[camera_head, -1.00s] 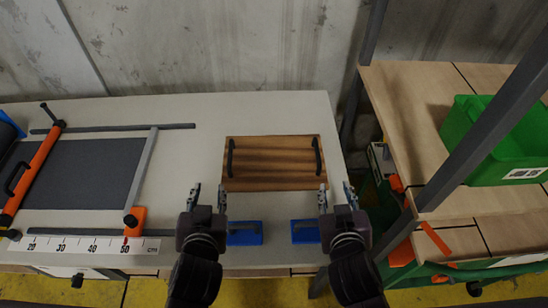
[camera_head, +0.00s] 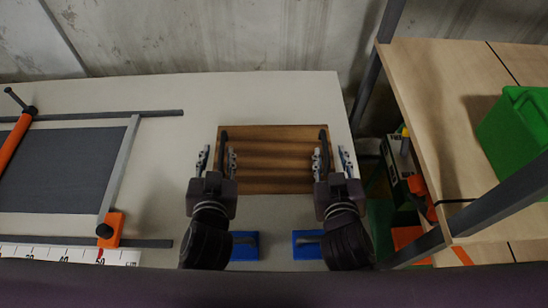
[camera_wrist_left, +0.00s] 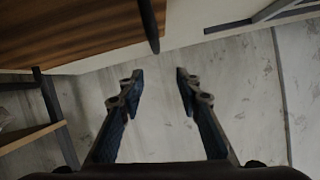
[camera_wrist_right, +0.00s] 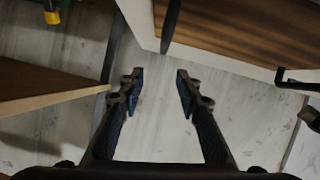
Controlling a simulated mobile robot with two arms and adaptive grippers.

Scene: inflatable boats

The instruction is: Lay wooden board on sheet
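The wooden board (camera_head: 272,168) lies flat on the pale table, with a black handle at each side. My left gripper (camera_head: 218,160) is open, its fingers either side of the left handle (camera_head: 223,138) in the head view. My right gripper (camera_head: 331,162) is open in the same way at the right handle (camera_head: 324,140). In both wrist views a handle lies above the open fingertips, apart from them: the left one (camera_wrist_left: 149,25) and the right one (camera_wrist_right: 171,22). The dark grey sheet (camera_head: 60,170) lies flat at the left.
Grey bars (camera_head: 120,165) with orange clamps (camera_head: 112,228) and a ruler (camera_head: 70,254) border the sheet. Two blue blocks (camera_head: 308,246) lie near the front edge. A metal post and shelf with a green bin (camera_head: 515,125) stand right. Pale table is clear between sheet and board.

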